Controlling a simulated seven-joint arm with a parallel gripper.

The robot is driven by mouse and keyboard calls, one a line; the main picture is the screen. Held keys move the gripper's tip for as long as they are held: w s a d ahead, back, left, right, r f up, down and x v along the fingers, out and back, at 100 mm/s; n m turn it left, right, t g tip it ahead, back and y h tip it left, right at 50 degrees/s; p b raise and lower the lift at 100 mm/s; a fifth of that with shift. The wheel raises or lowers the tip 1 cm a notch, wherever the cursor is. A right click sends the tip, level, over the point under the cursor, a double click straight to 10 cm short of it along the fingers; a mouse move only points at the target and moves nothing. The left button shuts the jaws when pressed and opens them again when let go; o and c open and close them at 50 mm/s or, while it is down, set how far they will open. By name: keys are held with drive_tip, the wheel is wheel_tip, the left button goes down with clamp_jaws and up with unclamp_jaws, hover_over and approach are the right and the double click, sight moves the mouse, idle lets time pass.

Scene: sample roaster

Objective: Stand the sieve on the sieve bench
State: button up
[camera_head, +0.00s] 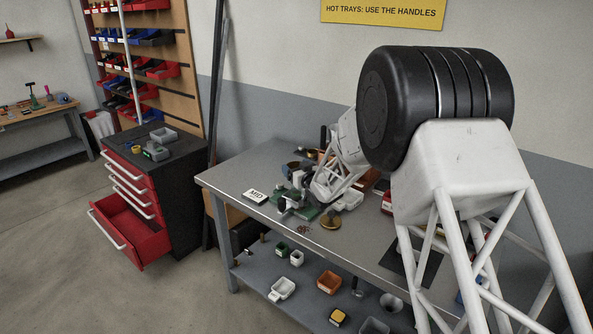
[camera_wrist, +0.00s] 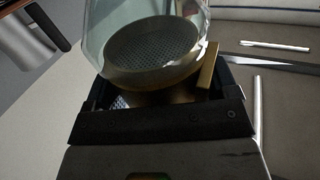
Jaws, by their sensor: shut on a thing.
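The sieve, with a round grey mesh (camera_wrist: 152,47) inside a clear glass-like wall and a brass rim, fills the top middle of the wrist view. A flat brass tab (camera_wrist: 207,70) stands at its right. My gripper (camera_wrist: 160,97) is shut on the sieve's brass lower part, between dark fingers; the lower part is mostly hidden. The sieve is hard to make out there. I cannot tell which thing is the sieve bench.
A white MID card (camera_head: 255,195) lies left of the green board. A round brass piece (camera_head: 331,220) stands to its right. My arm hides much of the table's right side. A metal jug (camera_wrist: 28,42) shows at the wrist view's upper left. The table's front left is clear.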

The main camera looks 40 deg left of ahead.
drive_tip(key=shift+f, duration=0.5)
drive_tip(key=shift+c, duration=0.4)
drive_tip(key=o, duration=0.9)
drive_tip(key=shift+o, duration=0.5)
drive_tip(key=shift+r, duration=0.1)
drive_tip(key=v, duration=0.7)
drive_tip(key=shift+s+d, duration=0.15)
drive_tip(key=shift+d, duration=0.2)
